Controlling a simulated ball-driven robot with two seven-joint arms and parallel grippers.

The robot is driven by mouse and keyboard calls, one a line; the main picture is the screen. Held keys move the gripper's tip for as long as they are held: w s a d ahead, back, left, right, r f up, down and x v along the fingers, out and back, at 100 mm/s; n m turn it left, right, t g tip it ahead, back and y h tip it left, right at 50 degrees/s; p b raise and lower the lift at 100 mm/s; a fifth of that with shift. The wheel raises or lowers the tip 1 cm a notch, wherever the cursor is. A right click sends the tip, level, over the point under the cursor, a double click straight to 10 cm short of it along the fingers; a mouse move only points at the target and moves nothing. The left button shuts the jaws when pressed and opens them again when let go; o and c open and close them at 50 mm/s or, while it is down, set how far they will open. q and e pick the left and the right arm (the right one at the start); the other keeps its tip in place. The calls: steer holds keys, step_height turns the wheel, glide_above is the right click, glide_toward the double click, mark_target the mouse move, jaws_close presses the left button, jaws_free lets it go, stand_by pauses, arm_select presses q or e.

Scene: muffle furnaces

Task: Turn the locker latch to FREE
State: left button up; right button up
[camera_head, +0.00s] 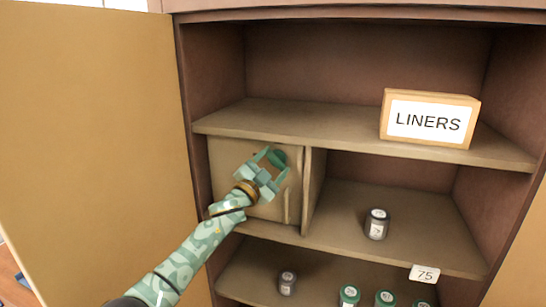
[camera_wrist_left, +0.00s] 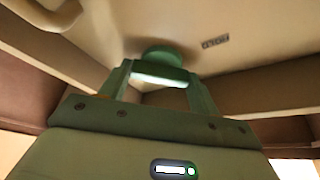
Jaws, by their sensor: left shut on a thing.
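The small locker (camera_head: 228,160) is a closed tan door in the left part of the cabinet's middle shelf. Its latch is a round green knob (camera_head: 279,156), which also shows in the left wrist view (camera_wrist_left: 161,55). My left gripper (camera_head: 266,168) reaches the door from below left and is shut on the latch knob, with a finger on either side of it in the left wrist view (camera_wrist_left: 160,78). The fingers hide part of the knob, and I cannot tell which way it is turned. A small dark label (camera_wrist_left: 215,42) beside it is too small to read. My right gripper is out of view.
A LINERS box (camera_head: 428,118) stands on the upper shelf. A grey-capped jar (camera_head: 377,224) stands right of the locker, above a 75 tag (camera_head: 425,274). Several jars stand on the lower shelf. An open cabinet door (camera_head: 90,130) flanks my arm on the left.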

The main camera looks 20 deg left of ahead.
arm_select(q)
steer(key=m+p, duration=0.1)
steer(key=m, duration=0.1)
steer(key=m+g+p, duration=0.1)
steer(key=m+p, duration=0.1)
steer(key=m+g+h+p, duration=0.1)
steer(key=m+p, duration=0.1)
steer(key=shift+a+r, duration=0.1)
steer(key=shift+r, duration=0.2)
steer(key=m+g+p, duration=0.1)
steer(key=m+p, duration=0.1)
steer(key=m, duration=0.1)
steer(key=shift+p, duration=0.35)
steer(key=shift+f+m+g+p, duration=0.15)
steer(key=shift+m+g+p, duration=0.25)
steer(key=shift+m+p, duration=0.2)
steer(key=o, duration=1)
